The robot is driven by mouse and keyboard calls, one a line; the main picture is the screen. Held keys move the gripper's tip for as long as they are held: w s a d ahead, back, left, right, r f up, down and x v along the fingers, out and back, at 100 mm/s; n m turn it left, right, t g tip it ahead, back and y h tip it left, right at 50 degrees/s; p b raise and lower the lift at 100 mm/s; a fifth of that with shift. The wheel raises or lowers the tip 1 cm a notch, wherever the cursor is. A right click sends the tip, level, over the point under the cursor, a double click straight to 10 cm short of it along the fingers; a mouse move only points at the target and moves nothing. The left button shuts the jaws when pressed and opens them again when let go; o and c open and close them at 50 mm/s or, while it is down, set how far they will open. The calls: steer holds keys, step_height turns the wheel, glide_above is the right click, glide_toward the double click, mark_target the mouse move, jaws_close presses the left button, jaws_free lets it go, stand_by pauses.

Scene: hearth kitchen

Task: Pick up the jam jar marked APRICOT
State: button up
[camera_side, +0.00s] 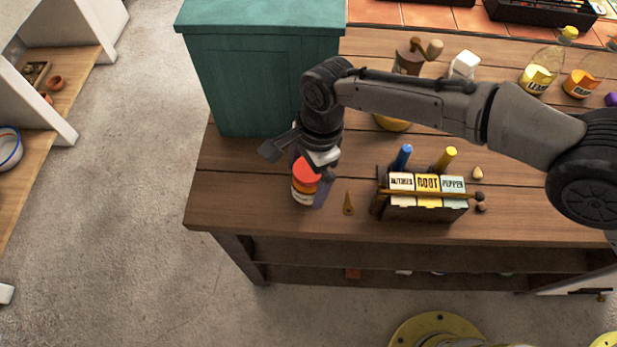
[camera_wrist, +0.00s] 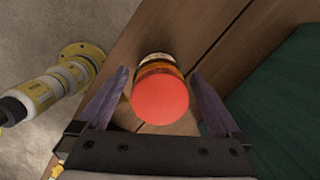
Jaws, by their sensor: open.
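A jar with a red-orange lid (camera_side: 304,184) stands upright on the wooden table near its left front corner. In the wrist view the same jar (camera_wrist: 160,94) shows its round lid, with amber contents and a pale label behind it. The label's words cannot be read in either view. My gripper (camera_wrist: 158,82) is open, with one finger on each side of the jar and a gap visible on both sides. In the side view my gripper (camera_side: 311,183) points down over the jar and hides part of it.
A teal cabinet (camera_side: 262,80) stands close behind my gripper. A small brass-coloured tool (camera_side: 348,203) lies right of the jar. A dark rack of labelled packets (camera_side: 427,190) is further right. Bottles (camera_side: 535,78) stand at the back right. The table's front edge is near the jar.

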steer(key=shift+f, duration=0.15)
jaws_close()
stand_by(0.4)
